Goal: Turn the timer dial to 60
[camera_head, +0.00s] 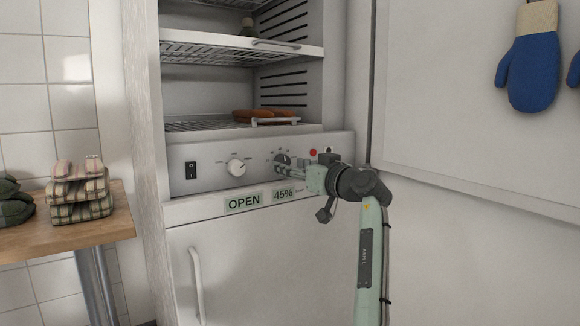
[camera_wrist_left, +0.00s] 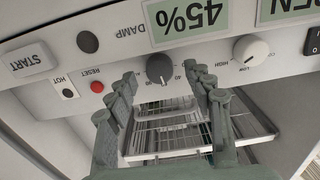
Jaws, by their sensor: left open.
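The timer dial (camera_head: 283,158) is a dark round knob with small numbers around it, on the cabinet's control panel (camera_head: 215,152). In the left wrist view the dial (camera_wrist_left: 158,67) has a pale pointer mark; a 40 shows beside it, but I cannot read the exact setting. My left gripper (camera_head: 286,166) is at the panel, in front of the dial and partly over its lower right. In the left wrist view its fingers (camera_wrist_left: 161,76) are apart, one on each side of the dial, with gaps visible; I see no clear contact. My right gripper is not in view.
A white LOW–HIGH knob (camera_head: 236,167) and a black rocker switch (camera_head: 191,170) are left of the dial. A red RESET button (camera_wrist_left: 97,87) and START button (camera_wrist_left: 29,59) are close by. Above is the open cabinet with wire racks (camera_head: 190,124); a wooden table (camera_head: 75,230) stands left.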

